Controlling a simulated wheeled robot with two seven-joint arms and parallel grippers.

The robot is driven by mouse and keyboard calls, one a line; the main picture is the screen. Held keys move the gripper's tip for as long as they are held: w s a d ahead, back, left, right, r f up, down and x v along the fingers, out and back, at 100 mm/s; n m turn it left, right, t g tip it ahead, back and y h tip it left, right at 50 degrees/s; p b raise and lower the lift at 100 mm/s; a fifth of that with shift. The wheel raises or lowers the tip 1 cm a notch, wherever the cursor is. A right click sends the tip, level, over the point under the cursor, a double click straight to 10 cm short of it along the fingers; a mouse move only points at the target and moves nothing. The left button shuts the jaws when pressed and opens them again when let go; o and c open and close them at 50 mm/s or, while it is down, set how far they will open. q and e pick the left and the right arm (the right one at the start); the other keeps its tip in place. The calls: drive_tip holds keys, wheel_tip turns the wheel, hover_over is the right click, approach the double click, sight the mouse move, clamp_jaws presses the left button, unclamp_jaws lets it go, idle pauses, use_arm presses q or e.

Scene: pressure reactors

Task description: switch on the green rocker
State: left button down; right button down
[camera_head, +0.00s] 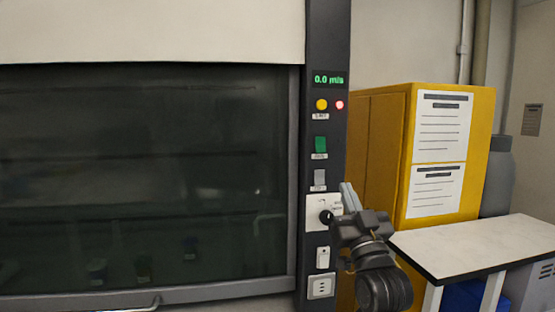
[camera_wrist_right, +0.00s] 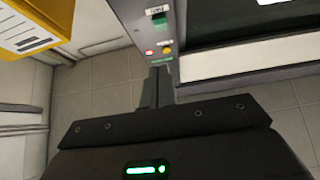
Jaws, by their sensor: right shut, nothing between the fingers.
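The green rocker (camera_head: 320,147) is on the dark vertical control panel at the right side of the fume hood, above a grey rocker (camera_head: 319,180). In the right wrist view the green rocker (camera_wrist_right: 158,17) shows near the top, with the yellow button and red light below it. My right gripper (camera_head: 346,188) is shut and empty in front of the panel's right edge, lower than the green rocker and beside the black knob. Its fingers (camera_wrist_right: 157,78) point toward the panel in the wrist view. I cannot tell whether they touch it. My left gripper is not in view.
The display (camera_head: 328,79) reads 0.0 m/s. A red light (camera_head: 339,105) glows beside the yellow button (camera_head: 321,105). A black knob (camera_head: 326,216) and sockets (camera_head: 321,286) sit lower. A yellow cabinet (camera_head: 381,140) and a white-topped table (camera_head: 475,246) stand to the right.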

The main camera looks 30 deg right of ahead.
sight(321, 147)
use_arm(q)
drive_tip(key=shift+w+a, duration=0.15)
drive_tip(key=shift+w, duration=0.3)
use_arm(e)
drive_tip(key=shift+w+a, duration=0.2)
drive_tip(key=shift+a, duration=0.05)
